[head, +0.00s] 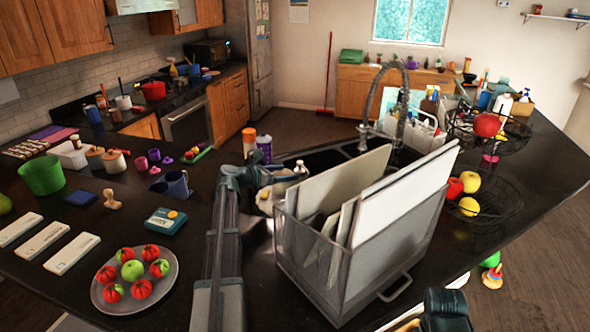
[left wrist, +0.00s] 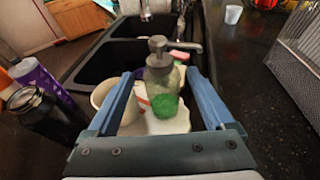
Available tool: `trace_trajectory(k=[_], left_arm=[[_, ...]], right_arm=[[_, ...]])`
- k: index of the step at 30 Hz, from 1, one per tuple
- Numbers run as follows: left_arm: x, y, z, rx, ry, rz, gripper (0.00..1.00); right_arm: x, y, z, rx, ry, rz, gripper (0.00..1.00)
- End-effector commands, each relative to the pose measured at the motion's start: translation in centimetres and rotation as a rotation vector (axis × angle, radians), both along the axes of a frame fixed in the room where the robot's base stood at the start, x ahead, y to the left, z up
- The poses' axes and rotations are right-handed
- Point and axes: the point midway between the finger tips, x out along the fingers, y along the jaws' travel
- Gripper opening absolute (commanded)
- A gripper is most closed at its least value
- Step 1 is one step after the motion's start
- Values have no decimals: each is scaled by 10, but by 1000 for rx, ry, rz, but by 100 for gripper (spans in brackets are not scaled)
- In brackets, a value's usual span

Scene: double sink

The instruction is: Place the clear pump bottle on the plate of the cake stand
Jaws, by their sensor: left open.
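The clear pump bottle (left wrist: 165,88), with green liquid low inside and a grey pump head, stands upright between the fingers of my left gripper (left wrist: 163,76) in the left wrist view. The fingers are open, with visible gaps on both sides of the bottle. A white surface (left wrist: 168,125) shows below the bottle; I cannot tell what it is. In the head view my left gripper (head: 268,174) is beside the sink's near edge, and the bottle is hard to make out there. I cannot clearly identify the cake stand.
A dark double sink (left wrist: 125,52) lies just beyond. A black bottle (left wrist: 40,115) and a purple bottle (left wrist: 36,78) stand left of the fingers, with a cream cup (left wrist: 104,92) closer. A mesh bin (head: 320,262) holding boards stands right of my left arm. A plate of fruit (head: 170,300) lies front left.

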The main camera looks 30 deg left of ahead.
Motion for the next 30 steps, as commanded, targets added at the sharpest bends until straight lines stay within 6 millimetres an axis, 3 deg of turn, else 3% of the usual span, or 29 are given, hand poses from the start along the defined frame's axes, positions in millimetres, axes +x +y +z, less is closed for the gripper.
trace_trajectory(k=[1, 6, 12, 26, 30], left_arm=[[-13, 3, 7, 0, 0, 2, 86], [-39, 13, 15, -1, -1, 1, 86], [-57, 20, 20, -1, -1, 0, 86], [-62, 22, 20, -2, -1, -1, 86], [-61, 22, 33, -2, -1, -1, 86]], right_arm=[[0, 0, 7, 0, 0, 0, 0], [0, 0, 15, 0, 0, 1, 0], [0, 0, 20, 0, 0, 1, 0], [0, 0, 20, 0, 0, 1, 0], [0, 0, 33, 0, 0, 0, 0]])
